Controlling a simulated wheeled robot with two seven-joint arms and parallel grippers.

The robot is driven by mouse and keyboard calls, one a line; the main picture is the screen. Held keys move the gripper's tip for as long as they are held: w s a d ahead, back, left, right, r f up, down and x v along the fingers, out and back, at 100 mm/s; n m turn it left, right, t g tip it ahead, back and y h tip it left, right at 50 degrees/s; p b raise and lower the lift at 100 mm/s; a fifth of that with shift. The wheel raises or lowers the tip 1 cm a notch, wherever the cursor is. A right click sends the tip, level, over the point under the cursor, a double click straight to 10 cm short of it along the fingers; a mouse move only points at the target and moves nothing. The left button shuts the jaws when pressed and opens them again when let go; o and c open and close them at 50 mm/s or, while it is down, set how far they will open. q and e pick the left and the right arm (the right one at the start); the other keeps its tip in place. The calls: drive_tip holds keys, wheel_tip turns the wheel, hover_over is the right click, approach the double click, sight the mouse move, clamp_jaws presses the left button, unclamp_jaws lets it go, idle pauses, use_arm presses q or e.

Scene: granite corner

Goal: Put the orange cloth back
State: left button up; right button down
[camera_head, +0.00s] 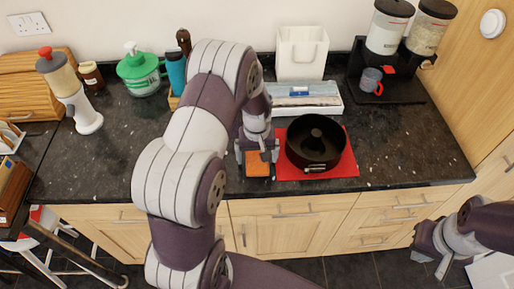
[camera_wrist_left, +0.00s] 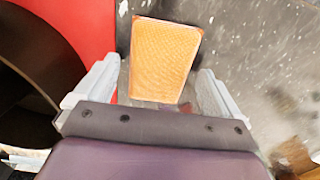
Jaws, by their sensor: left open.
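The orange cloth (camera_head: 258,165) lies folded on the dark counter, just left of the red mat. In the left wrist view the cloth (camera_wrist_left: 163,60) shows as an orange block between and beyond the fingers. My left gripper (camera_head: 257,151) points down over the cloth, with its fingers apart; in the left wrist view the open jaws (camera_wrist_left: 160,85) flank the cloth. I cannot tell whether the fingers touch it. My right gripper (camera_head: 430,257) hangs in front of the cabinets at the lower right, away from the counter; its jaws are not clear.
A black round pan (camera_head: 316,143) stands on the red mat (camera_head: 345,166), close to my left gripper. A white tray (camera_head: 305,106) and white holder (camera_head: 302,53) stand behind. A black stand (camera_head: 400,92) with canisters is at back right. Bare counter (camera_head: 400,150) lies right of the mat.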

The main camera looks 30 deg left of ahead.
sight(257, 160)
use_arm(q)
wheel_tip(257, 160, up, 11)
drive_tip(key=b, duration=0.2)
drive_tip(key=s+d+m+t, duration=0.1)
drive_tip(key=s+d+m, duration=0.5)
drive_tip(key=s, duration=0.7)
drive_tip(key=shift+s+d+f+m, duration=0.15)
drive_tip(key=shift+s+d+m, duration=0.15)
drive_tip(key=shift+d, duration=0.8)
